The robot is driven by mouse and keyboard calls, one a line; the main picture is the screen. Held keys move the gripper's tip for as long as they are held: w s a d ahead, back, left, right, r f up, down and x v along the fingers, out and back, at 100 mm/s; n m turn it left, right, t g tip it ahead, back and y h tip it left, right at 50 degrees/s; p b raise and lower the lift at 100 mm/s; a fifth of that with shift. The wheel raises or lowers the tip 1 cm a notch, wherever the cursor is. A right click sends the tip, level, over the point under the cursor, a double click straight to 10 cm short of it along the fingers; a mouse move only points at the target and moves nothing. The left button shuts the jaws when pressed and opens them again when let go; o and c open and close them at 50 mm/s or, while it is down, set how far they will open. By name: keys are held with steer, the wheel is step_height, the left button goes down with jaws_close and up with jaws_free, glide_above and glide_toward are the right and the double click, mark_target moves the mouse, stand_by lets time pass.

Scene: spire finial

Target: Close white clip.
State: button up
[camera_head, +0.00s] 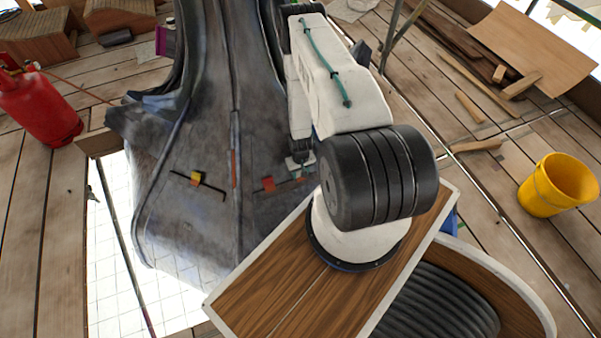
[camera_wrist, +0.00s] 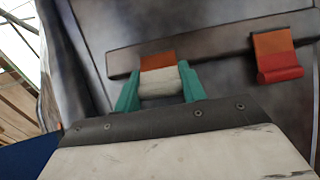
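The white clip (camera_wrist: 160,82), with an orange part above it, sits on a dark bar (camera_wrist: 215,45) on the grey surface in the wrist view. My gripper (camera_wrist: 160,88) has its two green fingers on either side of the clip, seemingly against both its edges. In the head view my gripper (camera_head: 300,165) reaches down to the right side of the grey spire (camera_head: 210,140). The white clip is too small and covered to make out there.
A red clip (camera_wrist: 279,66) sits right of the white one on the same bar. On the spire, a yellow clip (camera_head: 197,178) and a red clip (camera_head: 268,184) show. A red gas cylinder (camera_head: 38,105) stands left, a yellow bucket (camera_head: 558,185) right.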

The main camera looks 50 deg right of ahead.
steer(key=shift+w+d+f+g+y, duration=0.15)
steer(key=shift+w+g+y, duration=0.15)
steer(key=shift+g, duration=0.4)
steer(key=o, duration=1)
steer(key=shift+w+d+r, duration=0.1)
steer(key=shift+w+r, duration=0.05)
steer(key=shift+r, duration=1.15)
steer(key=shift+w+d+r, duration=0.1)
steer(key=shift+w+r, duration=0.05)
steer(key=shift+r, duration=1.15)
steer(key=shift+w+r, duration=0.15)
steer(key=shift+r, duration=1.15)
